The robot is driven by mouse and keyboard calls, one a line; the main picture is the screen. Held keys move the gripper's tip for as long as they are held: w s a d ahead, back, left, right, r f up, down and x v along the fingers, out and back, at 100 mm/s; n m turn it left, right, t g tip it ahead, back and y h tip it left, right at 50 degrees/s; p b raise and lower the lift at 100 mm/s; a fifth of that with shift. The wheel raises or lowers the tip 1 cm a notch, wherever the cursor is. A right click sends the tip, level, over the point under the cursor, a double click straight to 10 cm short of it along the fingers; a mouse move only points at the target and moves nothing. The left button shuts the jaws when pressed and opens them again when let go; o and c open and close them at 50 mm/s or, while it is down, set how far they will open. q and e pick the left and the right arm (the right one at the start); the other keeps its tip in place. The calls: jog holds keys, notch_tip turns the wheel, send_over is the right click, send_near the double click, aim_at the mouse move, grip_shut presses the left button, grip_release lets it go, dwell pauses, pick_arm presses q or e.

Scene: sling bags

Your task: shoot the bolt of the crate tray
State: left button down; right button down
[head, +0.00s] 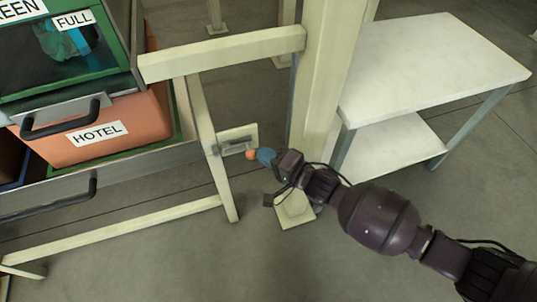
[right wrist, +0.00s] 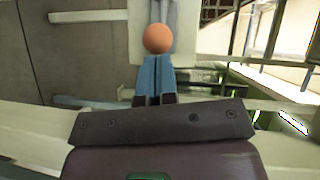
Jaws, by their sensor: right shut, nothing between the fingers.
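The bolt's orange ball knob (head: 251,154) sits at a pale plate (head: 238,136) on the cream frame, right of the crate tray. The knob also shows in the right wrist view (right wrist: 158,39). My right gripper (head: 265,156) has blue fingers pressed together and empty, with their tips right at the knob; I cannot tell whether they touch it. In the right wrist view the shut fingers (right wrist: 155,72) point at the ball. The orange crate marked HOTEL (head: 75,142) sits in the tray with a green edge (head: 120,156). The bolt's rod is mostly hidden. My left gripper is out of view.
A cream post (head: 325,75) and rail (head: 220,54) stand close to my right arm. A white two-level table (head: 430,65) is at the right. Black handles (head: 60,121) stick out at the left. The floor in front is clear.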

aim_at(248, 157)
jog(key=shift+s+a+r+p, duration=0.1)
jog(key=shift+s+a+p, duration=0.15)
jog(key=shift+a, duration=0.5)
jog(key=shift+s+a+p, duration=0.15)
jog(key=shift+s+a, duration=0.05)
jog(key=shift+a, duration=0.5)
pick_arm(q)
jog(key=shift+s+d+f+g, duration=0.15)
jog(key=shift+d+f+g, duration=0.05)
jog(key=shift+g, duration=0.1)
pick_arm(e)
jog(key=shift+s+a, duration=0.15)
jog(key=shift+a, duration=0.1)
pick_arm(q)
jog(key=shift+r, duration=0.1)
